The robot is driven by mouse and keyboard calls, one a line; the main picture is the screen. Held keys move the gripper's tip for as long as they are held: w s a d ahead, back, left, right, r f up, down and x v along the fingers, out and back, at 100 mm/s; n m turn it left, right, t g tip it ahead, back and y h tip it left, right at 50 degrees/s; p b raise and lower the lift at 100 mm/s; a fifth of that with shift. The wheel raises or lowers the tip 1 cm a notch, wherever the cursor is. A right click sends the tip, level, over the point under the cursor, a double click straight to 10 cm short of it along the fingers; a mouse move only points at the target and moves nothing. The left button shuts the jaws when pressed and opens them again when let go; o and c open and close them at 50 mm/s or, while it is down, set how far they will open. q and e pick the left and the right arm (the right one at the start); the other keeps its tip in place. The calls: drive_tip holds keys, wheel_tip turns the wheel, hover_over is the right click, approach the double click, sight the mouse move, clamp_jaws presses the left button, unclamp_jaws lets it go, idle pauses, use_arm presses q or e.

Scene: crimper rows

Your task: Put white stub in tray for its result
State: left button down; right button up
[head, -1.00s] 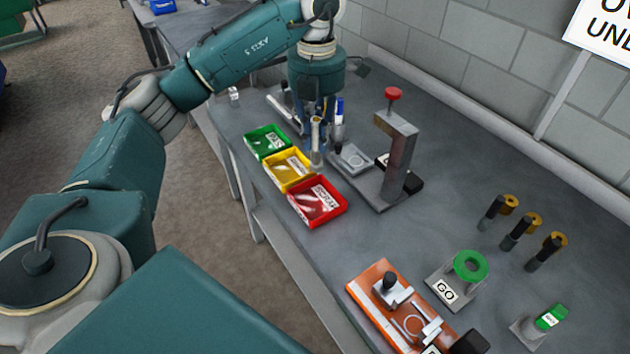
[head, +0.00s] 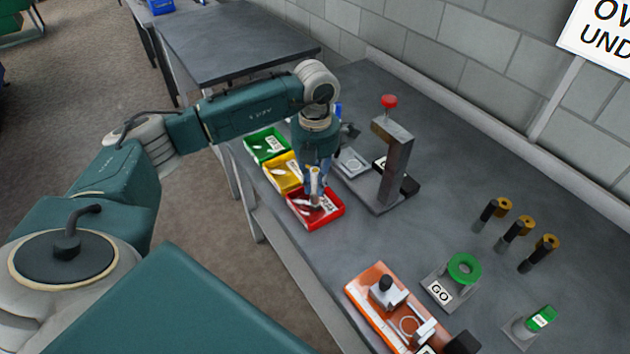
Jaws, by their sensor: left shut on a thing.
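My left gripper (head: 314,188) points down over the red tray (head: 334,220). It is shut on the white stub (head: 315,186), a small pale upright piece mostly hidden by the fingers. The yellow tray (head: 271,177) stands beside the red one, and the green tray (head: 252,155) is beyond it. The trays have labels, too small to read, and pale pieces lie in them. Whether the stub touches the red tray's floor I cannot tell. My right gripper is not in view.
A grey press-like stand with a red knob (head: 389,101) rises right of the trays. An orange fixture (head: 362,298), a GO gauge with a green ring (head: 464,268), another green-topped gauge (head: 541,318) and several black-and-brass tools (head: 515,233) sit nearer. The bench between is clear.

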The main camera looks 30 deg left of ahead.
use_arm(q)
drive_tip(key=shift+f, duration=0.15)
drive_tip(key=c, duration=1.7)
unclamp_jaws()
drive_tip(key=shift+o, duration=0.2)
drive_tip(key=shift+r, duration=0.35)
wheel_tip(320, 180, up, 10)
drive_tip(key=b, duration=0.3)
drive_tip(key=shift+r, duration=0.2)
drive_tip(key=shift+r+b, duration=0.3)
drive_tip(key=shift+r, duration=0.35)
drive_tip(key=shift+f, duration=0.1)
